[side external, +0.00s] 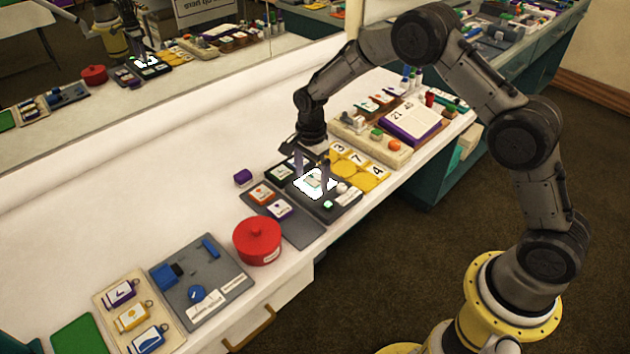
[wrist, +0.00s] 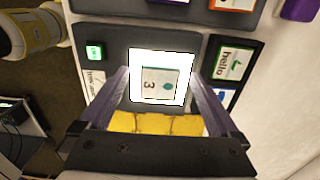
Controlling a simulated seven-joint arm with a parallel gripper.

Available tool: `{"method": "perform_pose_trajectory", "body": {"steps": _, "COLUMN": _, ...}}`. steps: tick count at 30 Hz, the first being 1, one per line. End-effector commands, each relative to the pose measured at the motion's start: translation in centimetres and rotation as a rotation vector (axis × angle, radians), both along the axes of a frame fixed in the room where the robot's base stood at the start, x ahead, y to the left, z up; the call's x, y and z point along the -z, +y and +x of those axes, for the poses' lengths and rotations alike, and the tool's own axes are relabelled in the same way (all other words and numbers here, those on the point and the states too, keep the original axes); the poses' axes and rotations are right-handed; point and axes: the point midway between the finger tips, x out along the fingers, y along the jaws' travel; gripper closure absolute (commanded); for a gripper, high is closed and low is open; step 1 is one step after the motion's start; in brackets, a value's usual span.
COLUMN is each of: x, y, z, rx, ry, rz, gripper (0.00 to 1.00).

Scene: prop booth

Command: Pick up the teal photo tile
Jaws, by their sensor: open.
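A small pale tile with a teal drop mark, a "3" and a teal edge (wrist: 153,84) lies on a glowing white panel (wrist: 163,60) in the wrist view. In the side external view, the tile (side external: 313,181) shows small on the bright panel (side external: 313,193) of a dark board. My gripper (wrist: 163,82) is open, with one finger on each side of the tile and nothing visibly held. In the side external view, my gripper (side external: 314,178) points down over the panel. I cannot tell how far the fingertips are above it.
A green button (wrist: 95,51) and a framed "hello" card (wrist: 233,64) flank the panel. Yellow number tiles (side external: 360,172) stand close on the right. A red lidded pot (side external: 257,240) and a grey tray with orange and purple cards (side external: 295,232) are to the left.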

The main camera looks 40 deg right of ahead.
Motion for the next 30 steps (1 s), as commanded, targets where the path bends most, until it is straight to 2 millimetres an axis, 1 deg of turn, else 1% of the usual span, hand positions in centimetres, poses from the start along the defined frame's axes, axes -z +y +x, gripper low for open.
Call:
{"method": "perform_pose_trajectory", "body": {"steps": 6, "x": 0.14, "y": 0.0, "z": 0.0, "rx": 0.0, "ry": 0.0, "rz": 0.0, "gripper": 0.03}}
{"method": "perform_pose_trajectory", "body": {"steps": 7, "x": 0.13, "y": 0.0, "z": 0.0, "rx": 0.0, "ry": 0.0, "rz": 0.0, "gripper": 0.04}}
{"method": "perform_pose_trajectory", "body": {"steps": 11, "x": 0.12, "y": 0.0, "z": 0.0, "rx": 0.0, "ry": 0.0, "rz": 0.0, "gripper": 0.28}}
{"method": "perform_pose_trajectory", "body": {"steps": 12, "x": 0.12, "y": 0.0, "z": 0.0, "rx": 0.0, "ry": 0.0, "rz": 0.0, "gripper": 0.35}}
{"method": "perform_pose_trajectory", "body": {"steps": 14, "x": 0.11, "y": 0.0, "z": 0.0, "rx": 0.0, "ry": 0.0, "rz": 0.0, "gripper": 0.46}}
{"method": "perform_pose_trajectory", "body": {"steps": 15, "x": 0.11, "y": 0.0, "z": 0.0, "rx": 0.0, "ry": 0.0, "rz": 0.0, "gripper": 0.53}}
{"method": "perform_pose_trajectory", "body": {"steps": 17, "x": 0.11, "y": 0.0, "z": 0.0, "rx": 0.0, "ry": 0.0, "rz": 0.0, "gripper": 0.64}}
{"method": "perform_pose_trajectory", "body": {"steps": 18, "x": 0.11, "y": 0.0, "z": 0.0, "rx": 0.0, "ry": 0.0, "rz": 0.0, "gripper": 0.71}}
{"method": "perform_pose_trajectory", "body": {"steps": 20, "x": 0.1, "y": 0.0, "z": 0.0, "rx": 0.0, "ry": 0.0, "rz": 0.0, "gripper": 0.82}}
{"method": "perform_pose_trajectory", "body": {"steps": 21, "x": 0.1, "y": 0.0, "z": 0.0, "rx": 0.0, "ry": 0.0, "rz": 0.0, "gripper": 0.89}}
{"method": "perform_pose_trajectory", "body": {"steps": 22, "x": 0.1, "y": 0.0, "z": 0.0, "rx": 0.0, "ry": 0.0, "rz": 0.0, "gripper": 0.93}}
{"method": "perform_pose_trajectory", "body": {"steps": 23, "x": 0.08, "y": 0.0, "z": 0.01, "rx": 0.0, "ry": -0.001, "rz": 0.0, "gripper": 1.0}}
{"method": "perform_pose_trajectory", "body": {"steps": 30, "x": -0.03, "y": 0.0, "z": 0.03, "rx": 0.0, "ry": -0.001, "rz": 0.0, "gripper": 1.0}}
